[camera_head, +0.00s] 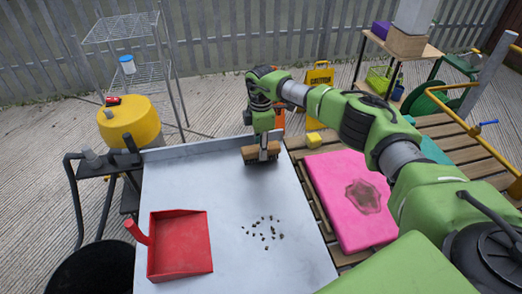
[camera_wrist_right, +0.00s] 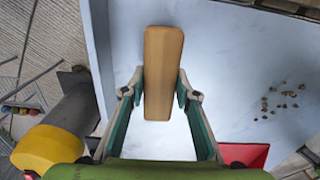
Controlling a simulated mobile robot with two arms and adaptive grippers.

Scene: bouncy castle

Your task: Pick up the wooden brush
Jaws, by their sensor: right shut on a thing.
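The wooden brush (camera_head: 252,153) is at the far edge of the grey metal table, with its wooden back up and dark bristles below. In the right wrist view the brush (camera_wrist_right: 163,72) runs lengthwise between the fingers. My right gripper (camera_head: 264,155) comes down on it from above. In the right wrist view the right gripper's fingers (camera_wrist_right: 160,88) are closed on both sides of it. The brush seems to be at or just above the table; I cannot tell whether it touches. My left gripper is not in view.
The grey table (camera_head: 190,180) holds a red dustpan (camera_head: 182,243) at front left and scattered dark crumbs (camera_head: 265,229) in the middle. A pink board (camera_head: 350,195) lies on the wooden slats to the right. A yellow stool (camera_head: 130,122) stands left behind the table.

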